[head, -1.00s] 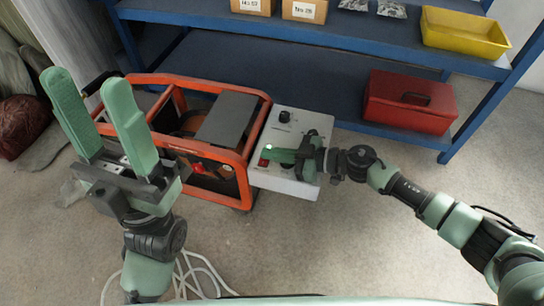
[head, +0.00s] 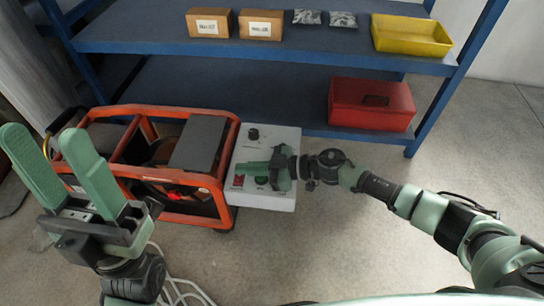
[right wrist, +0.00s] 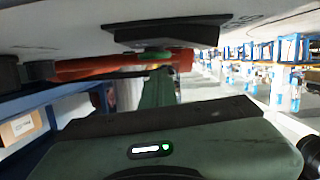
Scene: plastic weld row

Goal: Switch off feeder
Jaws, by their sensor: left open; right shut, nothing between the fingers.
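The feeder's grey control box (head: 286,150) is in the head view, at the right end of an orange-framed machine (head: 213,182). A black knob (head: 253,134) is at its back and a red switch (head: 238,181) at its front left. My right gripper (head: 240,168) is shut and empty over the box front, its tip just behind the red switch. I cannot tell whether it touches. A dark green round part (head: 262,181) shows beside it. In the right wrist view a pale surface (right wrist: 70,25) fills the top. My left gripper (head: 48,170) is open and empty at the left.
A blue shelf (head: 300,98) stands behind, with a red toolbox (head: 371,104) on its lower board. A yellow bin (head: 412,36) and two cardboard boxes (head: 209,23) are on the upper board. Pale cables lie on the floor near my left arm. Floor at the right is clear.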

